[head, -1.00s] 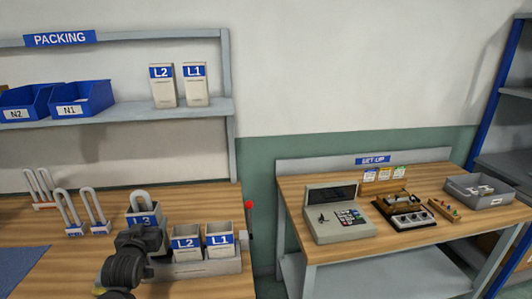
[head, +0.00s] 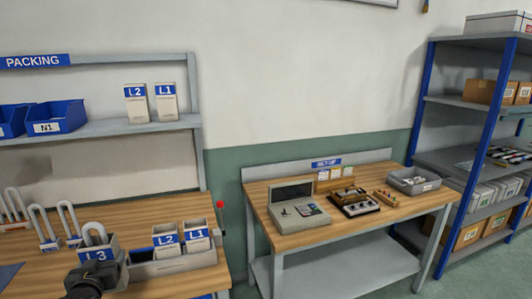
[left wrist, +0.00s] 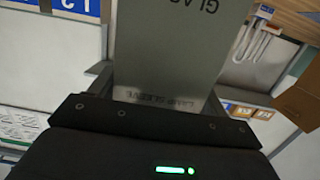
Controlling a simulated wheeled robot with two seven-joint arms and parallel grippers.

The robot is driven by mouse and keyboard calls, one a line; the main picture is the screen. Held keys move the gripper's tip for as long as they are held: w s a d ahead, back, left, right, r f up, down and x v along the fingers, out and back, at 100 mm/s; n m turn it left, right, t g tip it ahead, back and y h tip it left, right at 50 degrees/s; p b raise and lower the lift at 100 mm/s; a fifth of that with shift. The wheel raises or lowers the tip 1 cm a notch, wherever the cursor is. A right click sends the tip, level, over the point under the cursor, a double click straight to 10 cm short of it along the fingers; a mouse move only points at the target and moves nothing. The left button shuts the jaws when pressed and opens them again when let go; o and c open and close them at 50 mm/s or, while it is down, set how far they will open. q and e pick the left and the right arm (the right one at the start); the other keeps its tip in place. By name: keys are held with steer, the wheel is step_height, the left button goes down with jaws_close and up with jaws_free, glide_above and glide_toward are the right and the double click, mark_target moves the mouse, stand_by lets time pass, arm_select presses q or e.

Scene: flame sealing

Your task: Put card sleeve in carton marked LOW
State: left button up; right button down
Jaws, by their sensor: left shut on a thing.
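My left gripper (head: 100,274) is shut on a pale card sleeve (head: 99,255) with a blue L3 label, at the lower left of the head view. In the left wrist view the grey sleeve (left wrist: 165,55) fills the jaws, with upside-down print reading "LAMP SLEEVE". Brown cartons (head: 468,237) stand on the low shelf of the right-hand rack, and others (head: 511,92) stand higher up. Their labels are too small to read, so I cannot tell which says LOW. My right gripper is out of view.
A grey holder (head: 180,264) on the packing bench carries sleeves L2 (head: 165,241) and L1 (head: 197,237). White lamp tubes (head: 42,228) stand left. The set-up bench (head: 283,239) stands between the packing bench and the blue-posted shelving (head: 420,135). Dark green wall shows between the benches.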

arm_select(q)
steer(key=shift+s+a+r, duration=0.1)
steer(key=shift+s+r, duration=0.1)
steer(key=shift+r, duration=0.25)
steer(key=shift+d+r, duration=0.3)
steer(key=shift+d, duration=0.25)
steer(key=s+d+m+h, duration=0.1)
steer(key=s+d, duration=0.2)
steer(key=d, duration=0.4)
steer(key=s+d+m+h+b, duration=0.1)
steer(key=s+d, duration=0.3)
steer(key=d, duration=0.4)
steer(key=s+d+m+h, duration=0.1)
steer(key=s+d+h, duration=0.2)
steer(key=d, duration=0.4)
steer(key=shift+s+d+m+t, duration=0.2)
steer(key=shift+s+m+t, duration=0.15)
steer(key=shift+s, duration=0.4)
steer(key=shift+d+r, duration=0.1)
